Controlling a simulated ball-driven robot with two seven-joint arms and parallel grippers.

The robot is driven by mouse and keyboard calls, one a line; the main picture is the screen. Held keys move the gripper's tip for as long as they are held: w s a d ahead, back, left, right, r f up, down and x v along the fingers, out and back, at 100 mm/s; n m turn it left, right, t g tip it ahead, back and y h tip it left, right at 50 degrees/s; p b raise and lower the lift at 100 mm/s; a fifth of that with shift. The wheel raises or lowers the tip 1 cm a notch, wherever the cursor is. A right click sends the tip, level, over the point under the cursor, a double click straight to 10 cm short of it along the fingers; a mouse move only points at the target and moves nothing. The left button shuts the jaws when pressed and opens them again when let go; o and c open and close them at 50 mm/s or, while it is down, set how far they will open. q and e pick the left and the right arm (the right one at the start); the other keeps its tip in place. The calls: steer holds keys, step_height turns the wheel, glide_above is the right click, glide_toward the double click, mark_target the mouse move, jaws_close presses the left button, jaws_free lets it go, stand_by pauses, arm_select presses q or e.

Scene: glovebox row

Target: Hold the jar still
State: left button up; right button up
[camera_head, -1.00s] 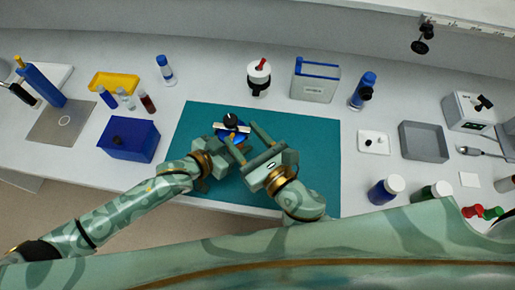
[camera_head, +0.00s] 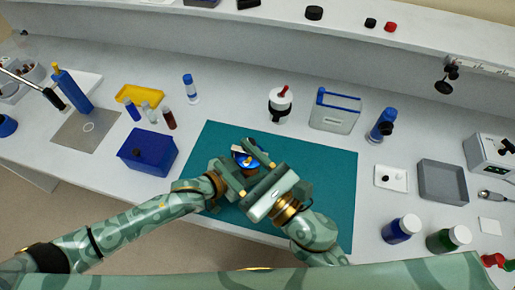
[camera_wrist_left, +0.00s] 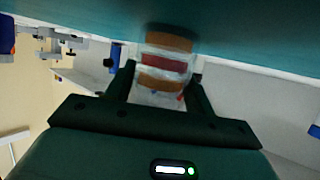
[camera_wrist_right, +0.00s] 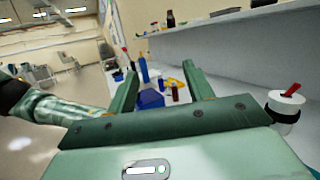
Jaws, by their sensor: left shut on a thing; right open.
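The jar (camera_head: 243,157) is over the teal mat (camera_head: 318,182) in the head view, its blue upper part partly hidden by my right gripper. In the left wrist view the jar (camera_wrist_left: 165,64) is clear, with brownish-orange bands and a red one. My left gripper (camera_wrist_left: 163,75) is shut on it, a finger on each side.
A blue box (camera_head: 148,153) stands left of the mat. A white bottle with a red tip (camera_head: 280,104) and a clear bin with blue edging (camera_head: 335,110) stand behind it. A grey tray (camera_head: 442,182) and blue jar (camera_head: 401,229) are right.

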steer(key=s+a+r+n+g+y, duration=0.3)
steer(key=a+r+n+g+y, duration=0.5)
steer(key=a+r+n+g, duration=0.4)
steer(key=n+g+h, duration=0.3)
steer(key=n+h, duration=0.5)
steer(key=h, duration=1.4)
glide_toward(249, 139)
steer(key=f, duration=0.8)
steer(key=shift+s+a+f, duration=0.15)
steer(key=shift+s+f, duration=0.15)
steer(key=shift+s, duration=0.1)
steer(key=c, duration=1)
